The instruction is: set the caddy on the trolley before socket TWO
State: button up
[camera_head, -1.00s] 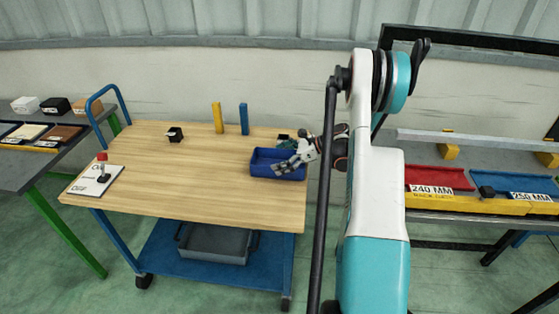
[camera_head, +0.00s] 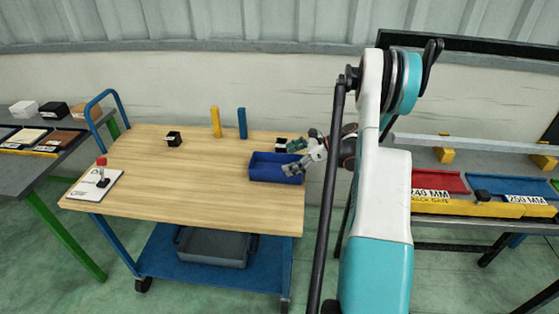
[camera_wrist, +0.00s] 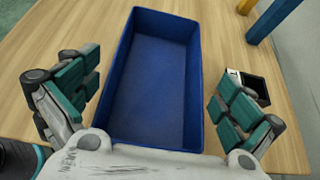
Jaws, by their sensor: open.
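The caddy appears to be the empty blue open box (camera_head: 272,179), upright on the right end of the trolley's wooden top (camera_head: 190,190). My gripper (camera_head: 297,160) is at the caddy's right end. In the wrist view, the caddy (camera_wrist: 150,80) lies between the spread fingers of my open gripper (camera_wrist: 155,80), one beyond each long side, with gaps of wood showing. Its height above the top is hard to tell. Small black blocks stand at the back left (camera_head: 174,138) and behind the caddy (camera_head: 282,145); I cannot read a socket number on either.
A yellow post (camera_head: 215,122) and a blue post (camera_head: 242,123) stand at the trolley's back edge. A white board with a red-topped lever (camera_head: 102,175) lies at left. A grey tote (camera_head: 212,247) sits on the lower shelf. The top's middle is clear. Benches flank the trolley.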

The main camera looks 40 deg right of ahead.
jog(key=p+v, duration=0.1)
jog(key=v, duration=0.6)
jog(key=shift+p, duration=0.35)
